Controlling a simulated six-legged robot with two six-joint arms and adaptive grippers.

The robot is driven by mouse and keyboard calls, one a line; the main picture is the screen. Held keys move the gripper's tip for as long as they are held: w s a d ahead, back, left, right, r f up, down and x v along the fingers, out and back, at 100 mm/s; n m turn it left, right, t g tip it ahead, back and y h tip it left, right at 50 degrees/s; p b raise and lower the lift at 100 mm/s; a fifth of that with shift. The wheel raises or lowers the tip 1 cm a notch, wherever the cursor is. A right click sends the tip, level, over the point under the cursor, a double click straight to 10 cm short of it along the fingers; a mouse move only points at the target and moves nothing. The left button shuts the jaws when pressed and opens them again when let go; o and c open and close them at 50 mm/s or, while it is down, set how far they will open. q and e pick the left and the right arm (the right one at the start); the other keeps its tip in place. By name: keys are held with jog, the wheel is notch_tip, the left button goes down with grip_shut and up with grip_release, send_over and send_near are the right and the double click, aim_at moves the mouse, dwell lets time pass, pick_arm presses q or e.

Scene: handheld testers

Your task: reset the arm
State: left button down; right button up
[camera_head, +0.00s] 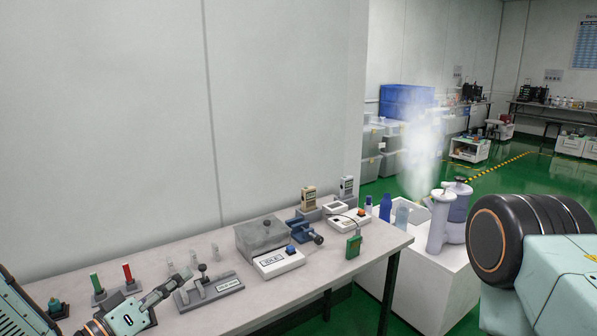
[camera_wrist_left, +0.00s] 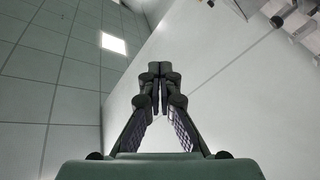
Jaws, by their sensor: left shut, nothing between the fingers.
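My left gripper (camera_head: 184,275) comes in from the lower left over the near left part of the table (camera_head: 335,275). Its fingers are together with nothing between them. In the left wrist view the two dark fingers (camera_wrist_left: 160,72) meet at their tips against a bare pale wall and ceiling. In the head view the fingertips overlap the left end of a grey block stand (camera_head: 215,290); I cannot tell whether they touch it. My right arm (camera_head: 545,265) shows at the right edge; its gripper is out of view.
Red (camera_head: 128,272) and green (camera_head: 96,283) handheld pieces stand on the table's left. A grey box (camera_head: 262,236), a white device (camera_head: 278,263), a blue clamp (camera_head: 303,231) and a green tester (camera_head: 353,246) stand further right. A misting humidifier (camera_head: 439,222) is on a white cabinet.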

pick_arm(q)
jog(key=s+f+g+y+b, duration=0.2)
jog(key=s+f+g+y, duration=0.25)
jog(key=f, duration=0.65)
jog(key=s+f+g+y+b, duration=0.1)
jog(key=s+f+g+y, duration=0.2)
jog(key=s+f, duration=0.55)
jog(key=s+f+g+y+b, duration=0.3)
jog(key=s+f+g+b, duration=0.4)
jog(key=s+f, duration=1.1)
jog(key=s+a+g, duration=0.1)
jog(key=s, duration=0.2)
jog(key=shift+s+f+g, duration=0.15)
jog(key=shift+s+g, duration=0.2)
pick_arm(e)
notch_tip(320, 180, down, 10)
jog(key=w, duration=0.1)
jog(key=shift+a, duration=0.15)
pick_arm(q)
jog(key=shift+s+d, duration=0.1)
jog(key=shift+s, duration=0.05)
pick_arm(e)
jog(key=shift+s, duration=0.1)
